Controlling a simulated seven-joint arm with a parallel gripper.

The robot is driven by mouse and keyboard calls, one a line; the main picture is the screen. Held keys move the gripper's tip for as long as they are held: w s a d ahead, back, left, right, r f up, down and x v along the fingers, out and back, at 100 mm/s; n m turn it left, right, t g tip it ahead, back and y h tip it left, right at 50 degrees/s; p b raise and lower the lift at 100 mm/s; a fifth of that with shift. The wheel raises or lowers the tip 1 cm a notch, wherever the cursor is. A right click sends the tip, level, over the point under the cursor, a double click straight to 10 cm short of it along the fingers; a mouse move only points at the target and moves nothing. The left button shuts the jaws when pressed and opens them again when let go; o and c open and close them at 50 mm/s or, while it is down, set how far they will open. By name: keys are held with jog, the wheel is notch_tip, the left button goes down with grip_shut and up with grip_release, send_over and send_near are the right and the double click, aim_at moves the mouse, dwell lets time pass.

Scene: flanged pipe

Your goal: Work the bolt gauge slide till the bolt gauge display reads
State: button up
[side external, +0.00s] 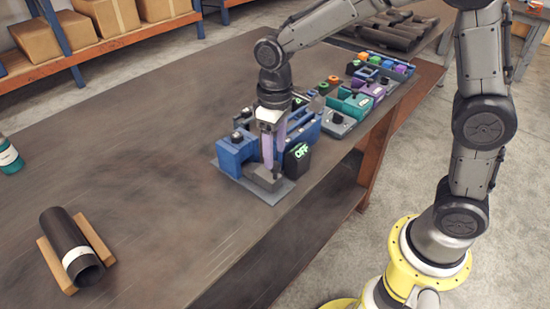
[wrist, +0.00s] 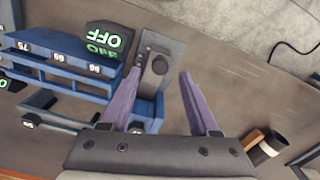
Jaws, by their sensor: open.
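The bolt gauge display (side external: 297,159) is a black block with green letters that read OFF. It also shows in the wrist view (wrist: 106,38), where the letters are upside down. Next to it, a grey piece with a dark round knob (wrist: 160,64) lies on a grey plate; it may be the slide, but I cannot tell for sure. The grey piece shows beyond and between the fingertips; contact cannot be told.
A blue rack with white number labels (wrist: 58,58) stands close beside the gripper. Teal and purple fixtures (side external: 352,103) stand farther along the bench. A dark pipe (side external: 68,240) rests on wooden blocks at the front left. The bench middle left is clear.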

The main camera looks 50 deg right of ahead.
aim_at(275, 164)
jog(key=shift+f, duration=1.55)
grip_shut()
